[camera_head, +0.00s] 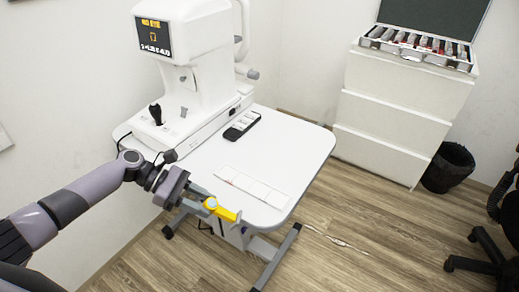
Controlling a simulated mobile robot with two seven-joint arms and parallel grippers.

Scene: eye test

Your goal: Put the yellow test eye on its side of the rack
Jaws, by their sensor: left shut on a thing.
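My left gripper (204,199) reaches in from the left, over the front edge of the white table (290,150). It is shut on the yellow test eye (225,213), a small yellow piece with a round part near the jaws and a bar pointing right. A low white divided strip (254,186), perhaps the rack, lies on the table just beyond the gripper. It has faint lines across it and a small red mark near its left end. The held piece is in front of the strip and apart from it. My right gripper is not in view.
A white eye-testing machine (190,60) with a lit screen stands at the table's back left. White drawers (395,110) bear an open case (420,48). A black bin (448,168) stands right. The table's right part is clear.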

